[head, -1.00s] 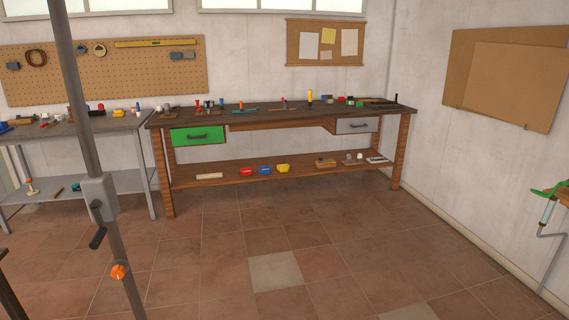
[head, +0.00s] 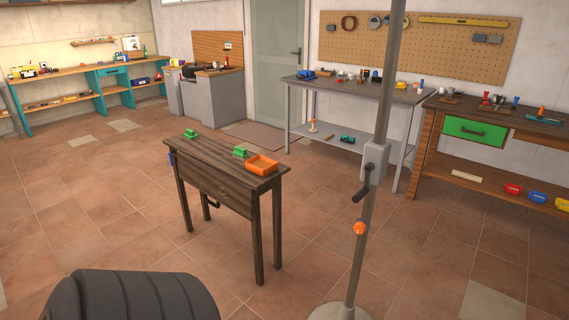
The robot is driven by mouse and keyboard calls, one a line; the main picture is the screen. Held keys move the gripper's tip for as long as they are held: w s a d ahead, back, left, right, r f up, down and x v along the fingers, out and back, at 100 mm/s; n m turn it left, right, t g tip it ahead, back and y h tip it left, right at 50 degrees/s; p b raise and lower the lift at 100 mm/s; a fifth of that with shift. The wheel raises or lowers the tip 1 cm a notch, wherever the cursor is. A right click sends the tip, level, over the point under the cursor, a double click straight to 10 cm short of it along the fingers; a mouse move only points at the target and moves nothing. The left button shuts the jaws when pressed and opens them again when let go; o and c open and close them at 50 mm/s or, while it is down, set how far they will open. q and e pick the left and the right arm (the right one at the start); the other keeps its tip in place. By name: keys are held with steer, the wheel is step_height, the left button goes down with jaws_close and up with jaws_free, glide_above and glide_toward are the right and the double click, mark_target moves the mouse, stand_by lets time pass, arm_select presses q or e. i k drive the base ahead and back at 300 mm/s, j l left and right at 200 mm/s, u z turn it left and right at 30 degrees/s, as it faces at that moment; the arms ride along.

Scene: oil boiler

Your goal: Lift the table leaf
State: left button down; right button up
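A small dark wooden table (head: 205,150) stands on the tiled floor, left of the middle of the head view. A flat panel, which looks like the table leaf (head: 215,187), hangs down along its front side. Two green objects (head: 191,133) and an orange tray (head: 261,165) rest on the table top. A dark handle-like part shows under the table. Neither of my grippers is in view.
A grey metal post (head: 375,120) with a crank and an orange knob stands on a round base, right of the table. A dark ribbed rounded object (head: 130,297) fills the lower left. Workbenches (head: 350,88) line the walls. Floor left of the table is clear.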

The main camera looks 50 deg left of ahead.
mark_target(236, 197)
steer(key=u, duration=2.15)
steer(key=i+z, duration=0.1)
steer(key=i, duration=0.45)
steer(key=i+j+z, duration=0.1)
steer(key=i, duration=0.45)
steer(key=i+j+z, duration=0.15)
steer(key=i, duration=0.35)
steer(key=i+j+z, duration=0.1)
steer(key=i+j, duration=0.2)
steer(key=i, duration=0.25)
